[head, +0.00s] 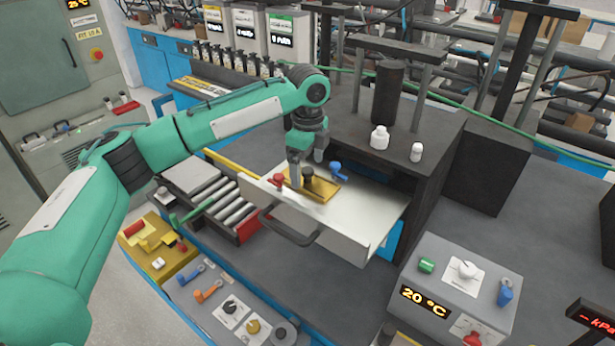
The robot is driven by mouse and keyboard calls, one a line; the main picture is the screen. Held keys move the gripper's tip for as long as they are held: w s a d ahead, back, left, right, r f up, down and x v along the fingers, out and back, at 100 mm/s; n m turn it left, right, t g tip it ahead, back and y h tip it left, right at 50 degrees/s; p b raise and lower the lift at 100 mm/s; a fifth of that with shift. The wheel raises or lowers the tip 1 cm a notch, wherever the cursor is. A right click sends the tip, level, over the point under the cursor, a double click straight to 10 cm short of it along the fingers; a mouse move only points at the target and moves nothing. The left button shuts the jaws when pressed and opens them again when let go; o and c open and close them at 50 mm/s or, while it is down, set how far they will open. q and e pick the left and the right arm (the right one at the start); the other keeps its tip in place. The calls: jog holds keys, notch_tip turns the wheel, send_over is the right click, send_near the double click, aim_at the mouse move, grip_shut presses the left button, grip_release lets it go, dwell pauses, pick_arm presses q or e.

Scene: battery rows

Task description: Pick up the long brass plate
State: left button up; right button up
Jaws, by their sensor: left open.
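A brass-yellow plate (325,190) lies in the open, pale drawer (345,229) under the dark bench housing. It looks like the long brass plate. A dark round knob (308,174) stands on or just behind it, partly behind my gripper. My left gripper (306,168) points down over the plate's left part with its fingers apart. Nothing shows held between them. I cannot tell whether the fingertips touch the plate or the knob. My right gripper is out of view.
A red-handled part (276,180) and a blue-handled part (337,168) are near the plate in the drawer. A control box (461,285) stands at the right front. The dark bench top right of the drawer is largely clear.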

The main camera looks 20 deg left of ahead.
aim_at(308, 170)
pick_arm(q)
jog(key=shift+f+p, duration=0.3)
jog(key=shift+f, duration=1.2)
jog(key=c, duration=1.2)
jog(key=shift+w+r, duration=0.1)
jog(key=shift+c, duration=0.9)
